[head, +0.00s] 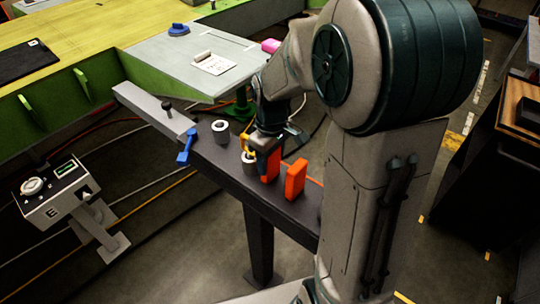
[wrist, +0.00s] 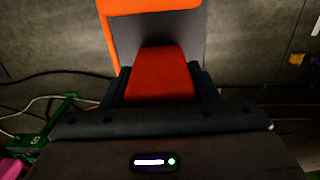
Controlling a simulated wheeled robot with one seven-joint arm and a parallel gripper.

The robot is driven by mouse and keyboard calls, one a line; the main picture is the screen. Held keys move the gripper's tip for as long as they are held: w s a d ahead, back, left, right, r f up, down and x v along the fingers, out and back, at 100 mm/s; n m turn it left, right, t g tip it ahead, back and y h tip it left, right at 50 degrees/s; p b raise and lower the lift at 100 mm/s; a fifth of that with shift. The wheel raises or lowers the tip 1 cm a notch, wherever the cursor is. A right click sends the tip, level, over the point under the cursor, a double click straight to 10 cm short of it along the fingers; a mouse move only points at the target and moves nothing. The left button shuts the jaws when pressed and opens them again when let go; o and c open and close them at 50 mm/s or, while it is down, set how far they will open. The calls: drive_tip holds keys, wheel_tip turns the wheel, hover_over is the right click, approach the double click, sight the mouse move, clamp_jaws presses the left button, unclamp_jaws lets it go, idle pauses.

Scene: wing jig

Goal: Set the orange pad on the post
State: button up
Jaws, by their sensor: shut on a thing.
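My gripper (head: 268,148) is above the dark bench in the head view, shut on an orange pad (head: 271,166). In the wrist view the pad (wrist: 161,77) sits between the two dark fingers. A second orange block (head: 295,179) stands upright on the bench, just right of the held pad. I cannot tell for certain which piece is the post. The held pad's lower end is close to the bench; contact is unclear.
A grey panel (head: 150,54) with a notepad (head: 213,63) lies behind. A control box (head: 52,193) stands at left. An orange edge (wrist: 150,7) shows beyond the pad.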

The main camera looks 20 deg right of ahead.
drive_tip(key=shift+f, duration=0.2)
drive_tip(key=o, duration=1)
drive_tip(key=shift+s, duration=0.1)
wheel_tip(320, 180, up, 12)
drive_tip(key=shift+f+b, duration=0.1)
drive_tip(key=shift+b, duration=0.35)
drive_tip(key=shift+s+r, duration=0.15)
drive_tip(key=shift+r, duration=0.1)
drive_tip(key=s+f+m+t, duration=0.1)
drive_tip(key=s+m, duration=0.1)
drive_tip(key=s, duration=0.2)
drive_tip(key=s+f+m+t, duration=0.1)
drive_tip(key=s+m, duration=0.1)
drive_tip(key=s, duration=0.3)
drive_tip(key=s+f+m+t, duration=0.1)
drive_tip(key=s+m, duration=0.2)
drive_tip(key=s, duration=0.2)
drive_tip(key=shift+s+d+t, duration=0.25)
drive_tip(key=shift+d+t, duration=0.05)
